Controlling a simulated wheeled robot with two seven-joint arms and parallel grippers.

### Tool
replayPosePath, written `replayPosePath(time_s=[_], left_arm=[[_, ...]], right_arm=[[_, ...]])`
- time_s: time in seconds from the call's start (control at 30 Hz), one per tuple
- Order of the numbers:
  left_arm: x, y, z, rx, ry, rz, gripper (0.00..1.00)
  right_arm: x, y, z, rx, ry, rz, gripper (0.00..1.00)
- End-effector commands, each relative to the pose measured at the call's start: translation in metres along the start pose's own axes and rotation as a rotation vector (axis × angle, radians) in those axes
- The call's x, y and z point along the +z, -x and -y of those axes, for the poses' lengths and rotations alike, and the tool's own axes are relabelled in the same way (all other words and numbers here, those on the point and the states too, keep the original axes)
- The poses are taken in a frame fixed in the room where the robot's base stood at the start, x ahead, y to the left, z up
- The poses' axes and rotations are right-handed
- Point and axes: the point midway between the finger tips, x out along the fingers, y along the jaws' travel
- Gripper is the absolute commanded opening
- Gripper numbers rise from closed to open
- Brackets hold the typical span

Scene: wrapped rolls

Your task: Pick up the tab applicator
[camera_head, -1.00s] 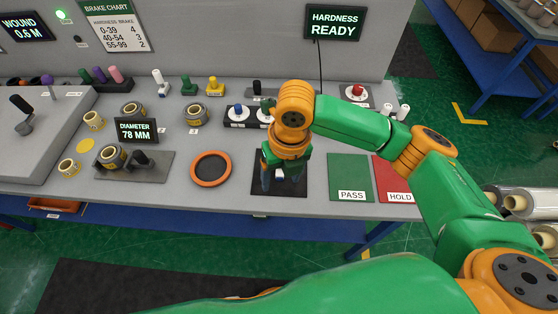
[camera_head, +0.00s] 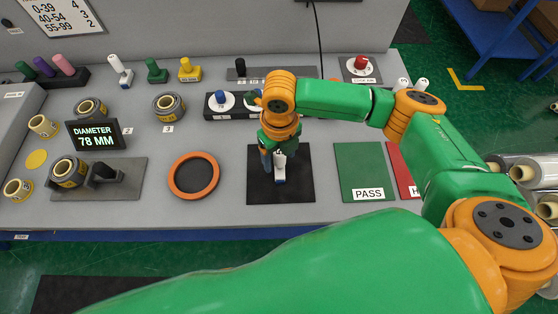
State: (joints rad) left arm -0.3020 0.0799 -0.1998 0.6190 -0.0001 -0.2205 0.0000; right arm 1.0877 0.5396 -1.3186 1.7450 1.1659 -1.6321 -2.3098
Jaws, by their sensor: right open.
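My right gripper (camera_head: 272,161) is open and points down over the black mat (camera_head: 262,194) near the front of the bench. A small white and blue item (camera_head: 280,174) shows beside its fingers, low over or on the mat. The wrist hides part of this item, and I cannot tell whether the fingers touch it. No readable label marks a tab applicator. A white-handled tool (camera_head: 119,69), a green one (camera_head: 156,71) and a yellow one (camera_head: 189,69) stand at the back left of the bench. My left gripper is out of view.
An orange ring (camera_head: 193,193) lies left of the mat. The green PASS pad (camera_head: 360,166) and red HOLD pad (camera_head: 401,170) lie to its right. A holder with blue and green knobs (camera_head: 221,99) is behind. Wrapped rolls (camera_head: 170,106) and a display (camera_head: 95,135) are at left.

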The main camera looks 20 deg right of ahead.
Motion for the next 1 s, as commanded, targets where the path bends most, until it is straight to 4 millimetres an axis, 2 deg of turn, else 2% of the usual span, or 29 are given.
replayPosePath(time_s=[0.1,0.3,0.33,0.5,0.6,1.0], left_arm=[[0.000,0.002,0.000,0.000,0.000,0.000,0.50],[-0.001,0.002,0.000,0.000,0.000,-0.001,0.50],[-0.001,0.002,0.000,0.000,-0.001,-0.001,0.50],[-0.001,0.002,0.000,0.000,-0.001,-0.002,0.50],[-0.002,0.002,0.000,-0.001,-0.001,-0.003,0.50],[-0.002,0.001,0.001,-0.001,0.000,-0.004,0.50]], right_arm=[[0.000,-0.015,0.000,0.000,-0.002,0.001,0.72],[0.001,-0.018,0.000,0.000,-0.001,0.003,0.72],[0.001,-0.018,0.000,0.000,-0.001,0.003,0.69],[0.001,-0.017,-0.001,0.000,-0.001,0.003,0.23],[0.001,-0.017,-0.001,0.000,-0.001,0.003,0.00],[0.002,-0.013,-0.001,0.001,-0.002,0.005,0.00]])
